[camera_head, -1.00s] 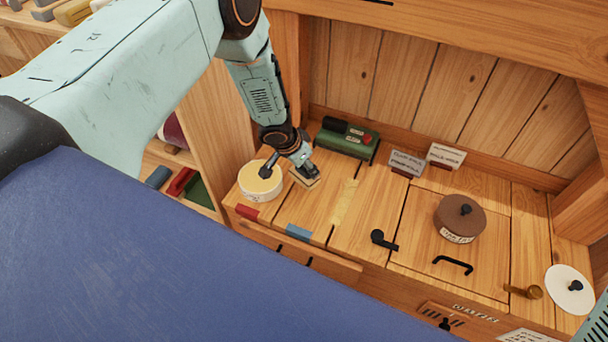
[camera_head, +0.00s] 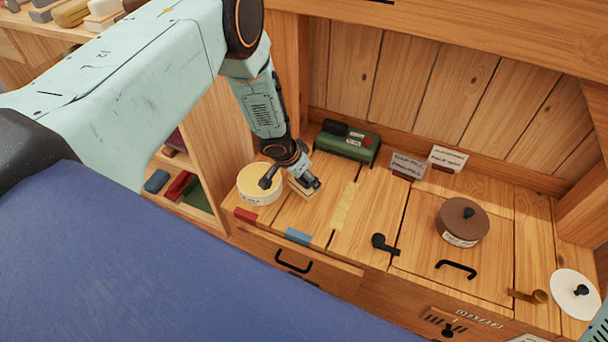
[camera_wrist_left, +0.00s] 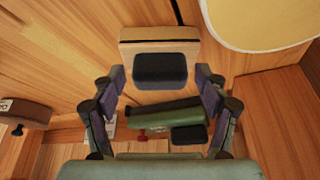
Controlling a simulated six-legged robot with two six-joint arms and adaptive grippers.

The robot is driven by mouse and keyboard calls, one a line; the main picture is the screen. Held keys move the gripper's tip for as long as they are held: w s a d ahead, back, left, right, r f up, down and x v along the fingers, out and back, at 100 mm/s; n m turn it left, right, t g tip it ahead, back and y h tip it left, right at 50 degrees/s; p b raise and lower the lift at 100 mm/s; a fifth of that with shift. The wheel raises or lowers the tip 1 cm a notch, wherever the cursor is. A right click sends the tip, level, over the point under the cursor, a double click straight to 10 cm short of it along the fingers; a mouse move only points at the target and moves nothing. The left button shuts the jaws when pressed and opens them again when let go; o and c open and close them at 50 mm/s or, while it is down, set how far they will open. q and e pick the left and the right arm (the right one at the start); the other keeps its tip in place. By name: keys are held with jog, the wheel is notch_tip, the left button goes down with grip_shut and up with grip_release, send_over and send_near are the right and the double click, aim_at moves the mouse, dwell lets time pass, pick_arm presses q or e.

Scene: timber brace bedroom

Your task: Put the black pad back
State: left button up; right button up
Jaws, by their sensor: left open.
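A black pad (camera_wrist_left: 160,70) lies on a pale wooden block (camera_wrist_left: 155,45) in the left wrist view. The block shows in the head view (camera_head: 302,191) on the wooden counter, beside a round cream-topped tub. My left gripper (camera_head: 292,182) is over the block and hides most of it and the pad in the head view. In the left wrist view its fingers (camera_wrist_left: 160,78) are open, one on each side of the pad, with no grip visible. Whether they touch it, I cannot tell. My right gripper is out of view.
The cream-topped tub (camera_head: 260,185) is close to the left finger. A green box (camera_head: 346,143) with a black top part stands behind. A brown lidded pot (camera_head: 463,222), small cards and a white disc (camera_head: 575,294) are to the right. A blue surface (camera_head: 170,260) fills the foreground.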

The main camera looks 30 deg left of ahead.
pick_arm(q)
jog(key=shift+r, duration=0.35)
jog(key=p+v, duration=0.6)
jog(key=v, duration=0.6)
jog(key=s+d+f+n+g, duration=0.1)
jog(key=s+d+f, duration=0.2)
jog(key=s, duration=0.7)
jog(key=s+d+f+n+g, duration=0.2)
jog(key=s+d, duration=0.2)
jog(key=s, duration=0.5)
jog(key=s+a+r+n+g+y, duration=0.1)
jog(key=s, duration=1.2)
jog(key=shift+s+a+r, duration=0.2)
jog(key=shift+s, duration=0.2)
jog(key=shift+s+a, duration=0.1)
